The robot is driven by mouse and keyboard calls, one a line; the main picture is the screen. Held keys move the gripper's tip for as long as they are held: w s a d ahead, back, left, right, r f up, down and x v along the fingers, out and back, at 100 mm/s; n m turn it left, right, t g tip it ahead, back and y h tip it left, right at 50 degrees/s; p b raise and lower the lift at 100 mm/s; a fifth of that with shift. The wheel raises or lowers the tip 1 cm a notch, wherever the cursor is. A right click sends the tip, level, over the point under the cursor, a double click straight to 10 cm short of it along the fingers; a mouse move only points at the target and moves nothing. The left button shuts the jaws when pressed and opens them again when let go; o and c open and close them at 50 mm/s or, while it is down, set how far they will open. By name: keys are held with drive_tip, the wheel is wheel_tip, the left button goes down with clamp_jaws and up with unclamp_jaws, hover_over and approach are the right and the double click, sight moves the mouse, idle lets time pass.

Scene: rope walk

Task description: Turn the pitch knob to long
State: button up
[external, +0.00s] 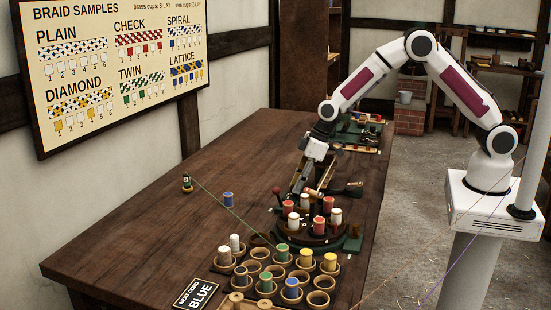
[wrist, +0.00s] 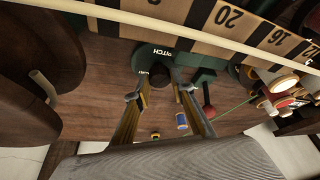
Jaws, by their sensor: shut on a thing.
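The pitch knob (wrist: 162,78) is a dark round shape in the wrist view, just below the white PITCH label on a green housing (wrist: 187,67). Another white marking left of the knob is too small to read surely. My gripper (wrist: 162,91) has its two fingertips on either side of the knob and is shut on it. In the external view my gripper (external: 296,188) points down at the machine behind the spool carrier, and the knob cannot be made out there. Which way the knob points is too dark to tell.
A round carrier with red and white spools (external: 319,225) stands just in front of my gripper. A red-topped lever (external: 276,191) is close on its left. Wooden cups with spools (external: 285,254) fill the table's front. A scale strip (wrist: 215,22) crosses above the knob. The left tabletop is mostly clear.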

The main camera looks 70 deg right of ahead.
drive_tip(key=shift+n+y, duration=0.3)
drive_tip(key=shift+n, duration=0.8)
drive_tip(key=o, duration=1.1)
drive_tip(key=shift+g, duration=0.3)
drive_tip(key=shift+s, duration=0.1)
drive_tip(key=v, duration=0.8)
drive_tip(key=shift+d+r, duration=0.1)
